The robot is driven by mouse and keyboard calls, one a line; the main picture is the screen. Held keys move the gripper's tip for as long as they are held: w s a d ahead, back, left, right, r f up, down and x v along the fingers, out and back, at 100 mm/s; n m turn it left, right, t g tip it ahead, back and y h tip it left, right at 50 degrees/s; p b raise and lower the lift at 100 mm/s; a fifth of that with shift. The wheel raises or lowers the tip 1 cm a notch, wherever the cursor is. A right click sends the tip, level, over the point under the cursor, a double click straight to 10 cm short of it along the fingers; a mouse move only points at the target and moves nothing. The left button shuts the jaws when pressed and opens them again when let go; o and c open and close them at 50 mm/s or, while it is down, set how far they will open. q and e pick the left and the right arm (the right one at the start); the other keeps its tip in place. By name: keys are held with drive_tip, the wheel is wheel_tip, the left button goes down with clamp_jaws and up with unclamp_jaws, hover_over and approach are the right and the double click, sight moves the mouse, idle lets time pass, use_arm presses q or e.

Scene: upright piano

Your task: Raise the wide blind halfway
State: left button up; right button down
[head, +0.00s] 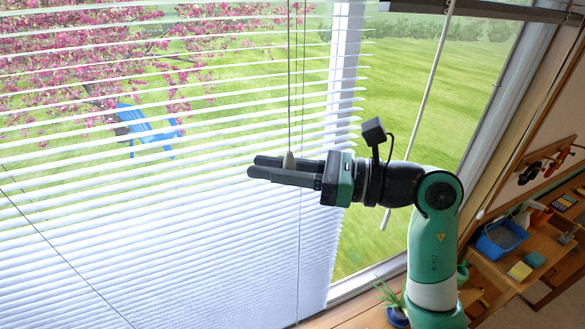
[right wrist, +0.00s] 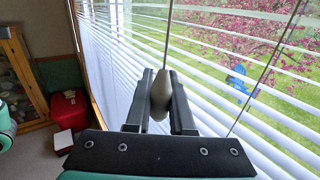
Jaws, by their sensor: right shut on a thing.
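The wide blind (head: 150,215) hangs lowered across the left window in the head view, its white slats spread out above and packed closer lower down. It also shows in the right wrist view (right wrist: 110,65). Its pull cord (head: 290,90) hangs down near the blind's right part and ends in a beige tassel (right wrist: 160,95). My right gripper (head: 268,169) is shut on the tassel, in front of the slats. In the right wrist view the tassel sits between both fingers (right wrist: 160,105). My left gripper is not in view.
A white wand (head: 420,125) hangs in front of the right window, below a raised narrow blind (head: 480,10). A desk with a blue bin (head: 500,238) stands at the right. A plant (head: 390,296) is on the sill. A red box (right wrist: 69,110) shows in the right wrist view.

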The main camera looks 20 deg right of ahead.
wheel_tip(320, 180, down, 8)
drive_tip(key=b, duration=0.3)
drive_tip(key=shift+r, duration=0.1)
drive_tip(key=shift+b, duration=0.3)
wheel_tip(320, 180, down, 9)
drive_tip(key=b, duration=0.5)
wheel_tip(320, 180, down, 9)
drive_tip(key=b, duration=0.5)
wheel_tip(320, 180, down, 9)
drive_tip(key=b, duration=0.6)
